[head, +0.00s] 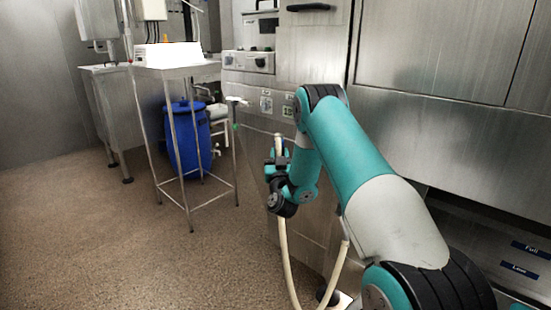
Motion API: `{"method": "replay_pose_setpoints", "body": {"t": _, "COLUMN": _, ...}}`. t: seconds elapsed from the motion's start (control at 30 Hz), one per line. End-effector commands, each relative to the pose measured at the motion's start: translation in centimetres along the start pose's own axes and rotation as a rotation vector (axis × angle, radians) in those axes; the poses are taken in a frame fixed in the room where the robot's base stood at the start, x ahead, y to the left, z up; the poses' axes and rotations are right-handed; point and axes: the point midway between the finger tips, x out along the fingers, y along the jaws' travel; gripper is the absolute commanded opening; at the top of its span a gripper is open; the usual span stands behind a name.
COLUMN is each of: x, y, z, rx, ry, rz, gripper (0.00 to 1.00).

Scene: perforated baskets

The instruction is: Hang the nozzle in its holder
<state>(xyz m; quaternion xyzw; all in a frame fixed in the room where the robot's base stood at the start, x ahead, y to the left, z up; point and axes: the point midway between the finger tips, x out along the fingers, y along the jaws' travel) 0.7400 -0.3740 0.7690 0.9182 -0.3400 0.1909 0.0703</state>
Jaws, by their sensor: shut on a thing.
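The nozzle (278,142) is a slim upright piece with a blue band, at the top end of a cream hose (284,245). My gripper (279,160) is shut on the nozzle, which stands roughly upright in it, in front of the steel machine. The hose hangs down from my gripper, loops at the bottom edge and rises again beside my arm. I cannot clearly pick out the holder. A small white fitting (237,100) sits up and left of my gripper, apart from the nozzle; I cannot tell if it is the holder.
A tall steel stand (187,140) carries a white box (168,54); a blue barrel (187,140) stands behind its legs. The steel machine (420,60) fills the right side behind my arm. The brown speckled floor (90,240) is clear at the left front.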

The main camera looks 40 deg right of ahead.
Motion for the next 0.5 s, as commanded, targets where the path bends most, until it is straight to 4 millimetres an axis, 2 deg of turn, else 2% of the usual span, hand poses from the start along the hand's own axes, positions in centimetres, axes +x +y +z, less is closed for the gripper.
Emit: {"method": "replay_pose_setpoints", "body": {"t": 0.5, "x": 3.1, "y": 3.9, "z": 2.5, "rx": 0.001, "ry": 0.001, "rz": 0.0, "gripper": 0.0}}
